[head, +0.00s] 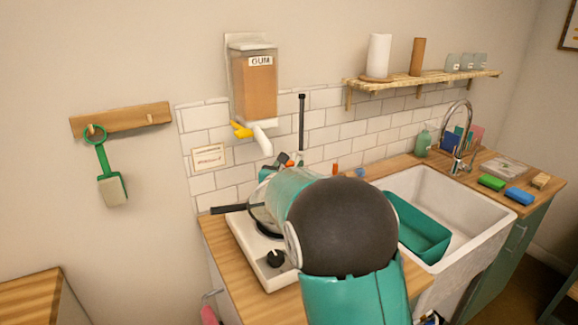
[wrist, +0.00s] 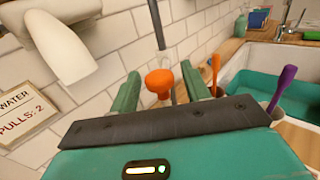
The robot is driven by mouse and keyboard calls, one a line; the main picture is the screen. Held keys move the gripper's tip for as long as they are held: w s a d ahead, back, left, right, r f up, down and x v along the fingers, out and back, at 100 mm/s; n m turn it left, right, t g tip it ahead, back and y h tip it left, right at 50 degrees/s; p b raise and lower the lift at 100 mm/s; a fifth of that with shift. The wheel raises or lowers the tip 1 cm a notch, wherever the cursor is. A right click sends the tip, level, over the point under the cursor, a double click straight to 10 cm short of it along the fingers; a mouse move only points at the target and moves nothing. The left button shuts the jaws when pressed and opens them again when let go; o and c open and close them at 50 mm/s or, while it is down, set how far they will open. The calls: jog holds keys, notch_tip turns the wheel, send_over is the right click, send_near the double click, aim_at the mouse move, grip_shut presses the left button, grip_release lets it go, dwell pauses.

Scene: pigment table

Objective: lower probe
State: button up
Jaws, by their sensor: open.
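A dark upright rod (head: 302,122) stands by the tiled wall behind the hot plate (head: 258,262). In the wrist view a grey rod (wrist: 157,25) comes down to an orange knob (wrist: 160,85), which seems to be on the probe's mount. I cannot make out the probe's lower end. My gripper (wrist: 159,72) is open. Its two green fingers stand on either side of the orange knob, with visible space at both sides; I cannot tell whether the knob lies fully between them in depth. In the head view my arm hides most of the hot plate area.
A gum dispenser (head: 254,85) with a white spout (head: 262,140) hangs on the wall at left; the spout is close in the wrist view. A water sign (wrist: 22,106) is below it. Orange (wrist: 215,68) and purple (wrist: 283,82) handles and the sink (head: 455,215) are at right.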

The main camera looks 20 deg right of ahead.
jog(key=v, duration=1.3)
jog(key=shift+s+a, duration=0.2)
jog(key=shift+s, duration=0.05)
jog(key=s+d+m+g, duration=0.5)
jog(key=s+m, duration=0.3)
jog(key=s, duration=0.2)
jog(key=s+d+m+g, duration=0.4)
jog(key=s+m, duration=0.5)
jog(key=s+a+f+m+y, duration=0.3)
jog(key=s+a+m+y, duration=0.7)
jog(key=s+a+m, duration=0.1)
jog(key=shift+s+m, duration=0.6)
jog(key=shift+s, duration=0.35)
